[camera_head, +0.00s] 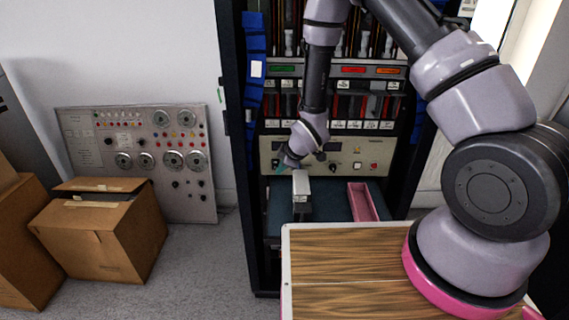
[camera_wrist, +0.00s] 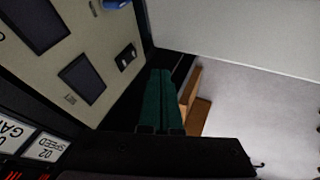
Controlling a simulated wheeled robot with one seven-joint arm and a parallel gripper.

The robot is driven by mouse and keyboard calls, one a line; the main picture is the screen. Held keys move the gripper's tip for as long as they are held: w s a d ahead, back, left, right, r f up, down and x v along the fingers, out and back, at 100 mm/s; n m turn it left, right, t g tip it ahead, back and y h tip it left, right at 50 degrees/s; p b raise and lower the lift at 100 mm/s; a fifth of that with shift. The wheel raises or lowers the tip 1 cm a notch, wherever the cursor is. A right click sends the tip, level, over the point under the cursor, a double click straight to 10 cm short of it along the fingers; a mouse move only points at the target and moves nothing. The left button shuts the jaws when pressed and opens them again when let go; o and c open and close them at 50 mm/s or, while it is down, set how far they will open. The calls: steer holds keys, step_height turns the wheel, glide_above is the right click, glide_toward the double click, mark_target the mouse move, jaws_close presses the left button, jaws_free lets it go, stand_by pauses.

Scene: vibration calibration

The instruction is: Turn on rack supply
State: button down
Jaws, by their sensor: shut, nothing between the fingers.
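The rack (camera_head: 234,110) stands at the centre of the head view. Its beige supply panel (camera_head: 350,166) carries dark displays, knobs and a red button or lamp. My gripper (camera_head: 284,166) is at the left part of this panel, and my arm hides some of the panel. In the wrist view, the green fingers (camera_wrist: 160,74) are together and empty. The beige panel (camera_wrist: 98,50) fills the left there, with two dark windows and a small black switch (camera_wrist: 126,57) close to the fingertips. I cannot tell whether the fingertips touch the panel, nor the switch's position.
Below the panel, a shelf holds a grey box (camera_head: 301,186) and a pink tray (camera_head: 369,204). A wood-topped surface (camera_head: 345,270) is in front. Cardboard boxes (camera_head: 105,240) and a gauge panel (camera_head: 135,140) stand at left. Floor between them and the rack is clear.

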mark_target(273, 168)
steer(key=x, duration=0.3)
steer(key=shift+w+a+f, duration=0.15)
steer(key=shift+f, duration=0.2)
steer(key=w, duration=0.2)
steer(key=shift+w+f, duration=0.1)
steer(key=shift+w, duration=0.2)
steer(key=shift+w+f, duration=0.1)
steer(key=shift+w, duration=0.6)
steer(key=shift+w+f, duration=0.1)
steer(key=shift+w, duration=0.1)
steer(key=shift+r, duration=0.85)
